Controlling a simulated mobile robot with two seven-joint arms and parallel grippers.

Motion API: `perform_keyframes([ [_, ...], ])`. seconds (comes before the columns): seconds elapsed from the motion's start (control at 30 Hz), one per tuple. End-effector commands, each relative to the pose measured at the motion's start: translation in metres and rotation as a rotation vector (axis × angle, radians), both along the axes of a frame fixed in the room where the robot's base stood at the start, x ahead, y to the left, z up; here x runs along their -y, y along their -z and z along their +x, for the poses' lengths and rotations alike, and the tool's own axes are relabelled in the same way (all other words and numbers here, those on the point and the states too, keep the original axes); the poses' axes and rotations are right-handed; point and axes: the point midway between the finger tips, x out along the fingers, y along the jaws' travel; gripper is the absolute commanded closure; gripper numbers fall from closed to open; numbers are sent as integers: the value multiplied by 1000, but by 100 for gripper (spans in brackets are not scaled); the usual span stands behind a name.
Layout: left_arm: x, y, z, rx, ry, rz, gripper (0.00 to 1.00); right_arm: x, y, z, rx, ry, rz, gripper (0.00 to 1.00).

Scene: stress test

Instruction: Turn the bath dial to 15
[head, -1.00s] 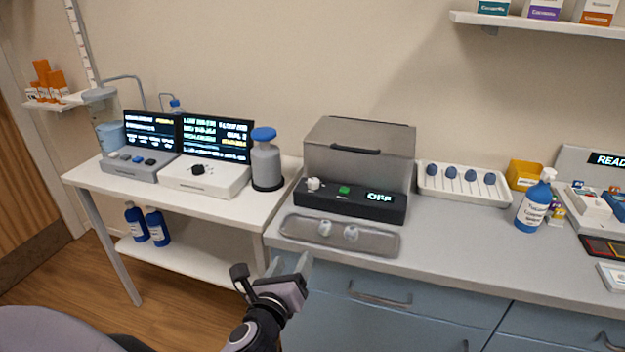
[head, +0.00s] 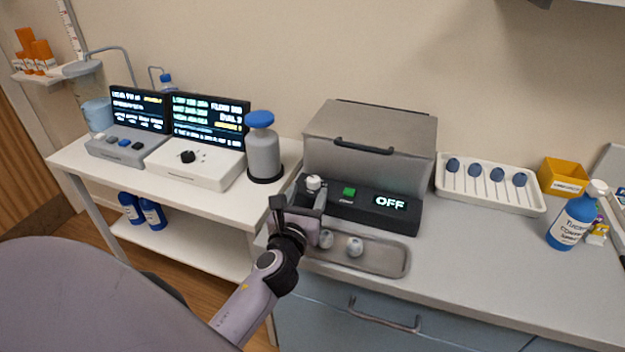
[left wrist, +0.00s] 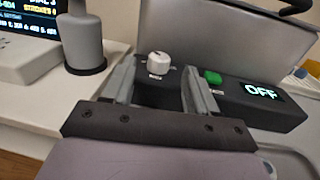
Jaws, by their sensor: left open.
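The bath is a grey box (head: 385,135) with a closed lid and a black front panel. The panel carries a white dial (head: 313,182), a green button (head: 349,192) and a display (head: 390,203) reading OFF. My left gripper (head: 299,200) is open and empty, just in front of the panel's left end, near the dial. In the left wrist view the white dial (left wrist: 158,61) shows between and beyond the two fingers, apart from both. The green button (left wrist: 212,77) is right of the fingers. The dial's scale marks are too small to read. My right gripper is out of view.
A metal tray (head: 385,258) with two pale round items lies in front of the bath. A grey bottle with a blue cap (head: 263,150) stands left of it. A white rack (head: 448,190) and a blue-labelled bottle (head: 572,220) are at right. Clear counter lies right of the tray.

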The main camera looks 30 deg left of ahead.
Motion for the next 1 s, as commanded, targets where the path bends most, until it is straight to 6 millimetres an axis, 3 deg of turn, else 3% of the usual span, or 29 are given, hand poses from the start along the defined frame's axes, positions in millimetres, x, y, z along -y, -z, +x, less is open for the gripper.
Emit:
perform_keyframes([
  [0.3,-13,0,37,1,0,1,42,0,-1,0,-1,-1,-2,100],
  [0.7,-15,0,43,0,1,0,42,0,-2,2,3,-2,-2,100],
  [0.9,-15,0,43,0,1,0,98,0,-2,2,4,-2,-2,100],
  [1.0,-15,0,43,0,1,0,98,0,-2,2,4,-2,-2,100],
])
